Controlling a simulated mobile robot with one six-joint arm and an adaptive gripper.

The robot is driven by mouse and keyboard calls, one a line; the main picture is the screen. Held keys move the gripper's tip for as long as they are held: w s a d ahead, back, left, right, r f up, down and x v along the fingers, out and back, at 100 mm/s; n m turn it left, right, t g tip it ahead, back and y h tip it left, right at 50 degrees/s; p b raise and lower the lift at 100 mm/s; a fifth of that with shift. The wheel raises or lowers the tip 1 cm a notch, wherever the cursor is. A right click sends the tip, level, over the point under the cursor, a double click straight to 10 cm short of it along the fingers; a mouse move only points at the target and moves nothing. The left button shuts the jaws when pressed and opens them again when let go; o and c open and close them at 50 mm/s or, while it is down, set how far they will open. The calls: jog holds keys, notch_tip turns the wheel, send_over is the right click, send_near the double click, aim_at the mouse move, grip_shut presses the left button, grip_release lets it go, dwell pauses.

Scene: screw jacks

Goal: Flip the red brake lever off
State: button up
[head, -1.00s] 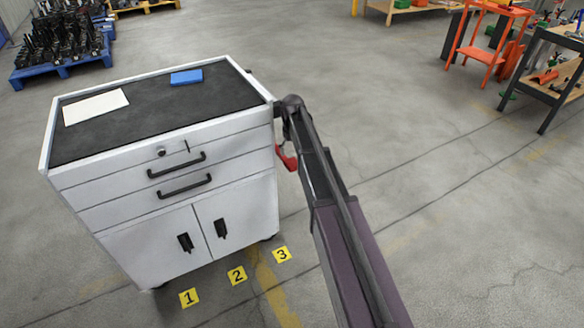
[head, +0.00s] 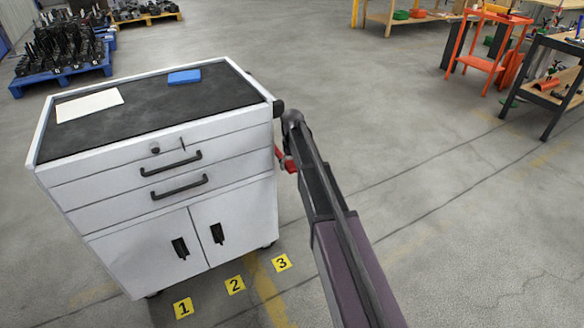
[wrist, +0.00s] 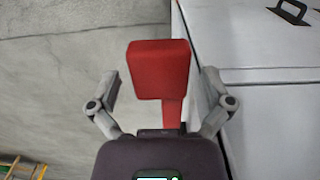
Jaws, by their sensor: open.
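The red brake lever (wrist: 160,70) is on the right side of the grey cart (head: 160,168). In the wrist view it has a wide block-shaped head and a narrower stem running down towards my gripper. In the head view the lever (head: 280,154) shows only partly, beside my arm. My gripper (wrist: 161,88) is open, with one grey finger on each side of the lever. Gaps show between both fingers and the red head. The right finger is close to the cart's wall. In the head view my arm hides the gripper's fingers.
The cart has drawers and doors, with a blue block (head: 184,77) and a white sheet (head: 89,105) on its dark top. Yellow floor markers, such as number 3 (head: 282,263), lie before it. The floor to the right is clear up to an orange stand (head: 480,62).

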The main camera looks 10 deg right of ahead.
jog(key=shift+c, duration=0.2)
jog(key=c, duration=1.2)
jog(key=r+p, duration=0.4)
jog(key=shift+w+a+r+p, duration=0.15)
jog(key=shift+w+r+p, duration=0.15)
jog(key=shift+w, duration=0.05)
jog(key=r+p, duration=0.1)
jog(key=w+r+p, duration=0.1)
jog(key=r+p, duration=0.2)
jog(key=shift+w+a, duration=0.25)
jog(key=shift+w, duration=0.05)
jog(key=o, duration=1.2)
jog(key=shift+s, duration=0.1)
jog(key=shift+o, duration=0.2)
jog(key=shift+f, duration=0.1)
